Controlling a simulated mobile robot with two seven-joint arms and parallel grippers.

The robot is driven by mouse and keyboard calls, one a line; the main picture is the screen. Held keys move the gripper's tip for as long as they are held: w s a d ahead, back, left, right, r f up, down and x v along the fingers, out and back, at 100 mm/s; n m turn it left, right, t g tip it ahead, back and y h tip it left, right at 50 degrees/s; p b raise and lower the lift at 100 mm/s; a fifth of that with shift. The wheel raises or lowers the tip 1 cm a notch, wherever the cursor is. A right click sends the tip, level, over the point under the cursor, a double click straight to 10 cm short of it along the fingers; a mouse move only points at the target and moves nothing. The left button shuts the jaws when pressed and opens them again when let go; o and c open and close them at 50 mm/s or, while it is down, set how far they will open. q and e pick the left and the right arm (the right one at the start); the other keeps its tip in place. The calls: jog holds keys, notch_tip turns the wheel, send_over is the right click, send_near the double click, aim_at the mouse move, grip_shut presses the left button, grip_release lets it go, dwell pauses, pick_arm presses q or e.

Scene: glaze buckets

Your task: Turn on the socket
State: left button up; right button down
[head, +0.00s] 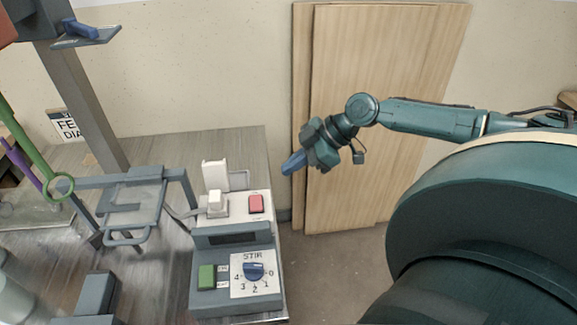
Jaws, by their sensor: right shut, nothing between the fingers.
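The socket (235,211) is a white panel on a grey box on the table. Its white flap (215,175) stands up, and a white plug (214,202) with a grey cable sits in it. A red switch (256,203) is on the panel to the right of the plug; I cannot tell which way it is tipped. My right gripper (292,163) is shut and empty. In the picture it is up and to the right of the red switch, apart from it, with its blue fingertips pointing left and down. My left gripper is not in view.
In front of the socket is a grey control box (210,241) with a green button (207,277) and a blue STIR dial (254,271). A grey metal stand (87,100) rises at the left. Wooden panels (385,60) lean on the wall behind my right arm.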

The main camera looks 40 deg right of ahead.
jog(key=p, duration=0.3)
send_over(251, 196)
jog(key=s+d, duration=0.1)
jog(key=s, duration=0.1)
jog(key=shift+t, duration=0.3)
notch_tip(251, 196, down, 7)
jog(key=shift+s+d+r, duration=0.15)
jog(key=f, duration=0.2)
jog(key=shift+d+f, duration=0.3)
jog(key=shift+f, duration=0.65)
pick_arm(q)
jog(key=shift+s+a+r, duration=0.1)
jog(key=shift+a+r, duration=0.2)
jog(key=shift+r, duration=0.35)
pick_arm(e)
jog(key=shift+d, duration=0.1)
